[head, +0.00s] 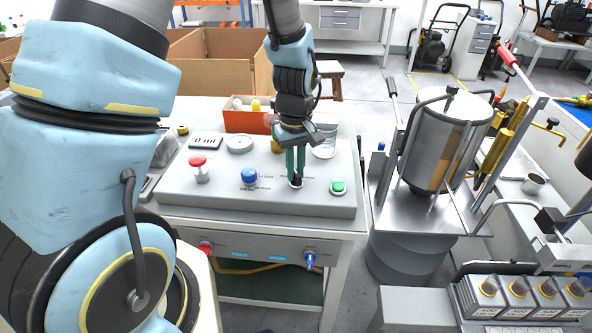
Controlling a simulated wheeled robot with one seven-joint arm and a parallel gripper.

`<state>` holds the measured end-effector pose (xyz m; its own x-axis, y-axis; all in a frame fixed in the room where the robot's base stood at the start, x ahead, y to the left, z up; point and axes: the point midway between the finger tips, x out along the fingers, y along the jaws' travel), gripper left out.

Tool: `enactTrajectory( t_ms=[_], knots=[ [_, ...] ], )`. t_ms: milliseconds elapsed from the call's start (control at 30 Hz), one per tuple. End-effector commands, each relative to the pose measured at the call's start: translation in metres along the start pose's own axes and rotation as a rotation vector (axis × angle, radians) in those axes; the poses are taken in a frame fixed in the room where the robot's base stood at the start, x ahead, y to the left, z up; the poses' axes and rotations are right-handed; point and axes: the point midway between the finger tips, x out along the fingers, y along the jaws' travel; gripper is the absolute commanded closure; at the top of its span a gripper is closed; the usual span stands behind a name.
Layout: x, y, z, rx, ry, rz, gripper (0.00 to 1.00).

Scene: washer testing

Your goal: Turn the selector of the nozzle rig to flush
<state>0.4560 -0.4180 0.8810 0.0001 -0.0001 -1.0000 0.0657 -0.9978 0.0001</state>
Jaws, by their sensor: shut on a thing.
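The nozzle rig's grey sloped panel (225,205) stands on a bench in the middle of the head view. My gripper (296,175) reaches down from above onto the right half of the panel. Its greenish fingers are shut on the small black selector (296,184), which they partly cover. The selector's position and the lettering around it are too small to read. A blue knob (249,176) is to the left of the gripper, and a lit green button (338,186) is to its right.
A red button (198,164) and a small display (206,143) are on the panel's left. An orange bin (240,122) stands behind the panel. A metal tank (437,140) stands to the right, apart from the bench. My arm hides much of the left side.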

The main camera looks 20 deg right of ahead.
Motion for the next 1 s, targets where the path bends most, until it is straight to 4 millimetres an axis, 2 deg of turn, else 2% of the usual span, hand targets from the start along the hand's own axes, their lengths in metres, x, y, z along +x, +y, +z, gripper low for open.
enactTrajectory(
  t_ms=[400,1000],
  knots=[
    [-0.0008,-0.0010,0.0004,-0.242,0.000,0.000,1.00],
    [-0.0004,-0.0015,0.0000,-0.301,0.000,0.000,1.00]
  ],
)
